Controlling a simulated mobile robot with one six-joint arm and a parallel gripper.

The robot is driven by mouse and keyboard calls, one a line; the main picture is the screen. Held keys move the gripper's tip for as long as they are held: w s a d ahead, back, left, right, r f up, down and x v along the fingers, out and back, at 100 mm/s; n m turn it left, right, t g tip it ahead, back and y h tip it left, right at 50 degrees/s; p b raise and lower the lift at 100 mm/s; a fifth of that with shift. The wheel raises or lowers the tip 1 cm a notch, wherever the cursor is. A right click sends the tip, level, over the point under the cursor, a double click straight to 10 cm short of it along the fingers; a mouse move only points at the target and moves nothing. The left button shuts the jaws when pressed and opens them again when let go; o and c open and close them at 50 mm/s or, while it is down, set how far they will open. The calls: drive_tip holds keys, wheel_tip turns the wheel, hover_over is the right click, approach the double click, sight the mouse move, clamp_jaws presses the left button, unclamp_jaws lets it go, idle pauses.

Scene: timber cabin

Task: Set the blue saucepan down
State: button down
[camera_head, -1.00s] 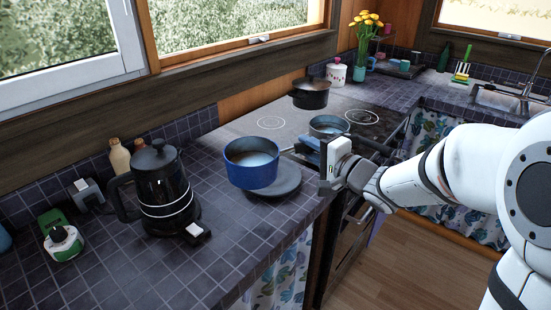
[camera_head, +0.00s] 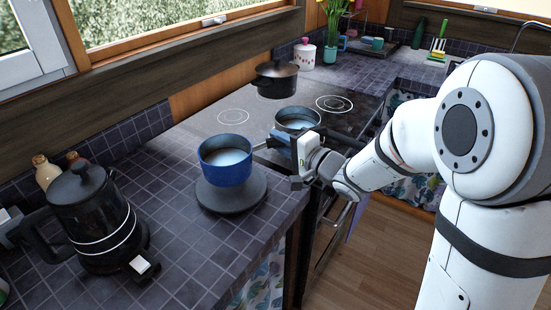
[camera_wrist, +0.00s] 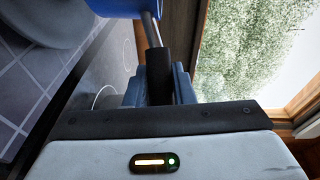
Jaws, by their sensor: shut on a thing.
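The blue saucepan (camera_head: 225,168) is upright with pale contents. It is over a dark grey round slab (camera_head: 250,202) on the tiled counter; I cannot tell whether its base touches the slab. My gripper (camera_head: 279,150) is to the right of the pan, shut on its handle. In the wrist view the dark handle (camera_wrist: 158,68) runs up from between the jaws to the blue pan wall (camera_wrist: 112,7), cut off at the top. The round slab (camera_wrist: 42,20) shows at upper left there.
A black kettle (camera_head: 90,220) stands on the counter at left. Behind are the stove top (camera_head: 225,118), a second blue-grey pan (camera_head: 298,122) close to my gripper and a dark lidded pot (camera_head: 277,82). Tiled counter (camera_head: 170,180) is clear between kettle and slab.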

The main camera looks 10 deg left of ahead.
wheel_tip(320, 180, down, 4)
drive_tip(key=shift+f+b, duration=0.1)
drive_tip(key=shift+b, duration=0.2)
drive_tip(key=c, duration=1.7)
unclamp_jaws()
drive_tip(key=shift+f, duration=0.1)
drive_tip(key=o, duration=0.5)
drive_tip(key=shift+c, duration=0.2)
